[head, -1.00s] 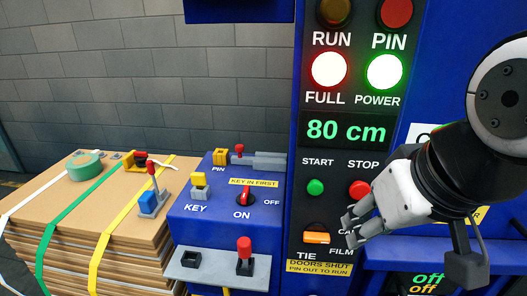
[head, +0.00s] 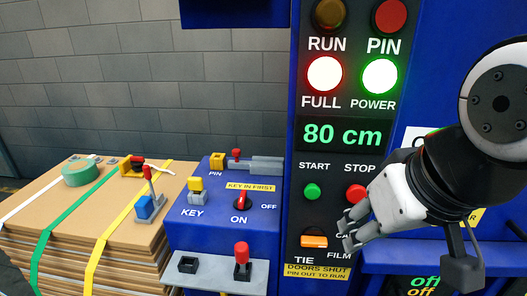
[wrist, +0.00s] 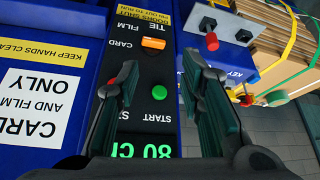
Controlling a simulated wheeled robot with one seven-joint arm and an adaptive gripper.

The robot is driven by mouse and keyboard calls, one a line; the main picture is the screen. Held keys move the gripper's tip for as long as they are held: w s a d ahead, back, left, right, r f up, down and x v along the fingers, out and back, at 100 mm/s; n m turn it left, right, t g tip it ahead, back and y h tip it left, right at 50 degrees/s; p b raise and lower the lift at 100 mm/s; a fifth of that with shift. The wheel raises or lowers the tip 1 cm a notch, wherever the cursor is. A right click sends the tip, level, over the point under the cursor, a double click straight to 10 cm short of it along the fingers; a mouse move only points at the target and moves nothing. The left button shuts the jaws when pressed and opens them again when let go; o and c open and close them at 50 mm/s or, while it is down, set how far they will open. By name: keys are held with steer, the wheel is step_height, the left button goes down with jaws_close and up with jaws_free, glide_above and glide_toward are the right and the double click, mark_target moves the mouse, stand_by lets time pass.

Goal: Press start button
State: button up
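The green start button (head: 312,191) sits on the dark control panel under the START label. It also shows in the wrist view (wrist: 159,92), framed between my two fingers. My gripper (head: 352,230) is at the panel's right side, below and right of the start button and apart from it in the picture. In the wrist view my gripper (wrist: 160,72) is open with nothing between the fingertips. How far the fingertips are from the panel face cannot be told.
The display (head: 344,133) reads 80 cm; the FULL lamp (head: 324,73) glows red and the POWER lamp (head: 379,76) green. An orange TIE switch (head: 314,241) is below start. The blue ledge holds a red ON/OFF knob (head: 242,201) and a red-topped lever (head: 242,257). Strapped cardboard (head: 95,215) stands left.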

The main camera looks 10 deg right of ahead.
stand_by(0.4)
jaws_close()
stand_by(1.2)
